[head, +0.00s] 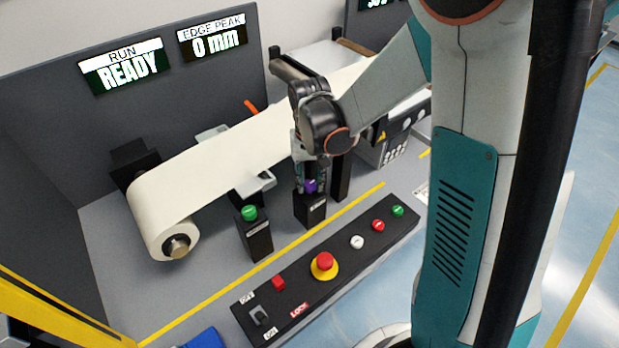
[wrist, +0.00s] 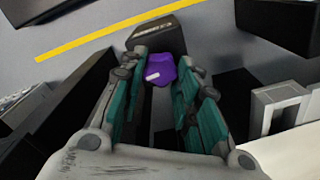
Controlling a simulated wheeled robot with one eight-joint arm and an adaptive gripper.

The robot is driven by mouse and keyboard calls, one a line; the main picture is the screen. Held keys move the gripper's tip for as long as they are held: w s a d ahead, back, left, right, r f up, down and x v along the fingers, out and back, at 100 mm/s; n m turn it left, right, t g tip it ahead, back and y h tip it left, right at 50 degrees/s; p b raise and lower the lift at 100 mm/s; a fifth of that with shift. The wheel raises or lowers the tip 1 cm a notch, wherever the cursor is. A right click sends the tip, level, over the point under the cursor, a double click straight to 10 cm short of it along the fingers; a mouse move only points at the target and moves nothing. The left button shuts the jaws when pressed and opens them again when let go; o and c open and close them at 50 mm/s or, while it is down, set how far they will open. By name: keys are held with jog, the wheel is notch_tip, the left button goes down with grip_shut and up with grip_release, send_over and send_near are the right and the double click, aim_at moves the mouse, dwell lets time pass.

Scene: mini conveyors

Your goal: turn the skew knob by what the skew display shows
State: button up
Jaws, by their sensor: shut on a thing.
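A purple knob (wrist: 160,70) with a small white mark sits on top of a black box (wrist: 157,34) in the wrist view. My gripper (wrist: 162,84) has its fingers on either side of the knob and is shut on it. In the head view my gripper (head: 311,180) reaches down over the black box (head: 310,209), and only a little of the purple knob (head: 311,186) shows between the fingers. The display in view reads RUN READY (head: 124,69), and a second one reads EDGE PEAK 0 mm (head: 212,41). A display at the top right (head: 378,3) is cut off, so its label is hidden.
A white web roll (head: 165,215) runs left of my gripper. A black box with a green button (head: 253,232) stands beside the knob's box. A control panel (head: 340,256) with a red emergency button (head: 324,263) and several other buttons lies in front, past a yellow line.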

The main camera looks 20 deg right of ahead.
aim_at(309, 183)
jog(key=o, duration=1.1)
jog(key=shift+c, duration=0.2)
notch_tip(309, 183, up, 12)
jog(key=s+r+n+t, duration=0.1)
jog(key=s+r+t, duration=0.1)
jog(key=s, duration=0.6)
jog(key=s+r+n+t, duration=0.1)
jog(key=s+r+t, duration=0.1)
jog(key=s+t, duration=0.3)
jog(key=shift+s+r+n+b, duration=0.3)
jog(key=shift+s+b, duration=0.1)
jog(key=shift+s, duration=1)
